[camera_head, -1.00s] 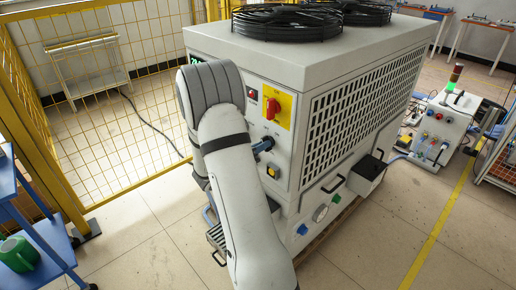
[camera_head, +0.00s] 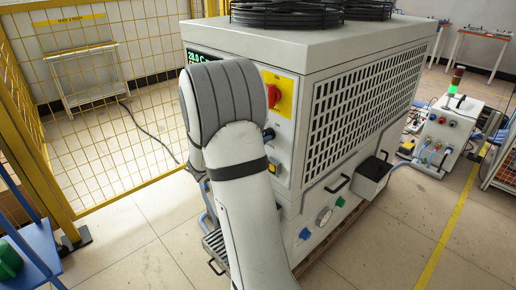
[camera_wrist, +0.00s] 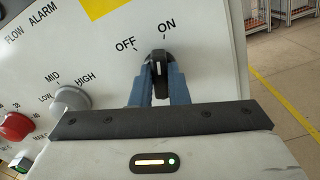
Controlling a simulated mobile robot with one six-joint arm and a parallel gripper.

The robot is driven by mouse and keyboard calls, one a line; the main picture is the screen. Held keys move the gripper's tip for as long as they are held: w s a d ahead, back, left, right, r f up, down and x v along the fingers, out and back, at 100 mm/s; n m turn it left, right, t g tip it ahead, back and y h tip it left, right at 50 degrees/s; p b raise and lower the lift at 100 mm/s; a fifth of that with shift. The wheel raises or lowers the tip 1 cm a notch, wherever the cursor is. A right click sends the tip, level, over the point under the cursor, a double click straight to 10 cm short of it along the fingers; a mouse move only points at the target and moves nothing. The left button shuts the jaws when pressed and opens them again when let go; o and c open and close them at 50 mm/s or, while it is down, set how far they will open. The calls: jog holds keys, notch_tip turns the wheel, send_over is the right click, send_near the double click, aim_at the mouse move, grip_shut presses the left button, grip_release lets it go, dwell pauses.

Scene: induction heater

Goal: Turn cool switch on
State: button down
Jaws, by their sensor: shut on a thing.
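In the wrist view the cool switch (camera_wrist: 158,62) is a black rotary knob on the white panel, below the OFF and ON labels. It stands nearly upright in the picture, and its top is closer to the ON label than to OFF. My gripper (camera_wrist: 160,76) has one blue finger on each side of the knob and is shut on it. In the head view my arm covers most of the gripper and the panel around it.
In the head view a red rotary switch (camera_head: 281,97) on a yellow plate is close to my arm. A yellow mesh fence (camera_head: 120,110) stands left.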

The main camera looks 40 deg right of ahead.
jog(key=shift+s+d+m+b, duration=0.1)
jog(key=shift+m+b, duration=1)
jog(key=shift+b, duration=0.1)
jog(key=c, duration=1.4)
grip_release()
jog(key=a, duration=0.7)
jog(key=shift+s+a+p, duration=0.25)
jog(key=shift+a+p, duration=0.15)
